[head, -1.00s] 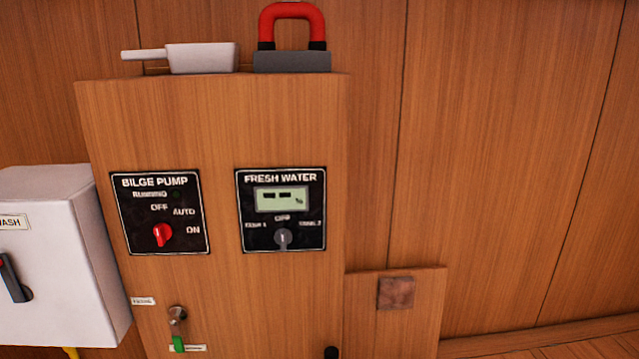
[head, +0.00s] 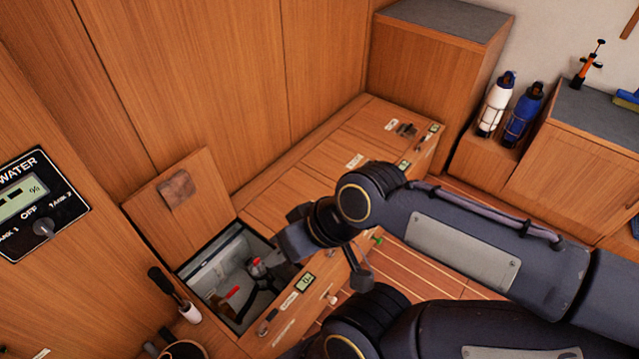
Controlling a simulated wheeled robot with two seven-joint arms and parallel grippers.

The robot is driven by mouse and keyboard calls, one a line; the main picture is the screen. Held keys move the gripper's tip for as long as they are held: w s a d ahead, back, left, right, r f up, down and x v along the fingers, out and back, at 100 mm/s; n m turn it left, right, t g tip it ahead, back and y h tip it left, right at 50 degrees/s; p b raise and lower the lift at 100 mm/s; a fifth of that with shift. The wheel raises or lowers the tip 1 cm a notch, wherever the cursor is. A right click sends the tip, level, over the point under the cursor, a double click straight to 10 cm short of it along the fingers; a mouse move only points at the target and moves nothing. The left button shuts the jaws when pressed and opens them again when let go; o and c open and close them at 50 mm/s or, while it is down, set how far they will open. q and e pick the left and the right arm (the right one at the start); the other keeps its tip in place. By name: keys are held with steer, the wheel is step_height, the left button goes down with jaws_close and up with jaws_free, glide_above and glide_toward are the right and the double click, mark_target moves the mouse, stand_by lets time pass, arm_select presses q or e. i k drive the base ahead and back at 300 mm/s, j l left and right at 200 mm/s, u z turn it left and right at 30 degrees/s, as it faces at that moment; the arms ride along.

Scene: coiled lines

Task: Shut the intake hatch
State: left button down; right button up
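The intake hatch lid (head: 190,205) is a wooden panel with a brownish square patch. It stands open, raised against the wall behind a square opening (head: 184,272) in the bench top. Inside the pale-lined well are a red handle (head: 232,293) and a grey fitting with some red on it. My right gripper (head: 292,243) hangs at the right edge of the opening, apart from the lid. Its fingertips are hard to make out against the dark parts in the well, so its opening does not show. My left gripper is not in view.
The fresh water panel (head: 38,200) is at the far left. Bench lids with small labels run toward the back right. White (head: 497,105) and blue (head: 522,115) bottles stand in a rack at the right.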

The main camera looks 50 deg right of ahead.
mark_target(180, 210)
steer(key=z, duration=1.8)
steer(key=i+l+u, duration=0.25)
steer(key=i+l, duration=0.25)
